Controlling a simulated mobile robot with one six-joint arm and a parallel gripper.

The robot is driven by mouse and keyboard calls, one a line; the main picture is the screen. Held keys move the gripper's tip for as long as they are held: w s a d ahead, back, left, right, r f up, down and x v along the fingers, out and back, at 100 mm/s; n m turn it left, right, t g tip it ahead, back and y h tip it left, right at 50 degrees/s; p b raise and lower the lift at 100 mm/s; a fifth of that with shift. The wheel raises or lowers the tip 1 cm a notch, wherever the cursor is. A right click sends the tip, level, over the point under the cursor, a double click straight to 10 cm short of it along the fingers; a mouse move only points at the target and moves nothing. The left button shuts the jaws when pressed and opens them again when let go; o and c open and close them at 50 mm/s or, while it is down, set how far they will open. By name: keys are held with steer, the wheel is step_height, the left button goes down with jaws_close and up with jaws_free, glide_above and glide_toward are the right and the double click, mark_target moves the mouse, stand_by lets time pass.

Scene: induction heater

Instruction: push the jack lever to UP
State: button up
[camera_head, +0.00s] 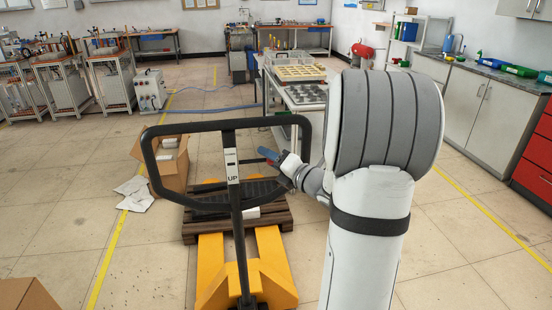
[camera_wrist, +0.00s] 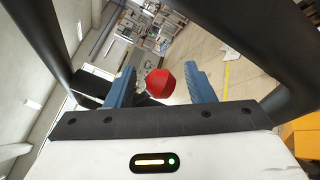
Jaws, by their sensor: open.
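The yellow pallet jack (camera_head: 270,268) stands in front of me with its black loop handle (camera_head: 222,125) upright. A white label (camera_head: 234,178) on the handle's stem reads UP; smaller lettering above it is hard to read. In the wrist view, a red knob (camera_wrist: 166,83), apparently the jack lever's end, shows between the two blue fingers. My gripper (camera_wrist: 160,84) is open, with a visible gap on each side of the knob. In the head view my gripper (camera_head: 268,153) is inside the handle loop, right of the stem. The lever cannot be made out there.
A wooden pallet (camera_head: 190,228) lies at the forks. An open cardboard box (camera_head: 172,165) and white paper (camera_head: 135,190) are to the left. A table with trays (camera_head: 307,92) stands behind, and cabinets (camera_head: 485,105) line the right. The handle frame closely surrounds my gripper.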

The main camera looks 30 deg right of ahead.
steer(key=shift+c, duration=0.6)
jaws_close()
steer(key=shift+f+m+t+b, duration=0.3)
steer(key=shift+f+m+b, duration=0.2)
steer(key=shift+f, duration=0.25)
steer(key=shift+a+f+m+t, duration=0.1)
steer(key=shift+f+m+t, duration=0.2)
steer(key=shift+m, duration=0.2)
steer(key=shift+o, duration=0.6)
jaws_free()
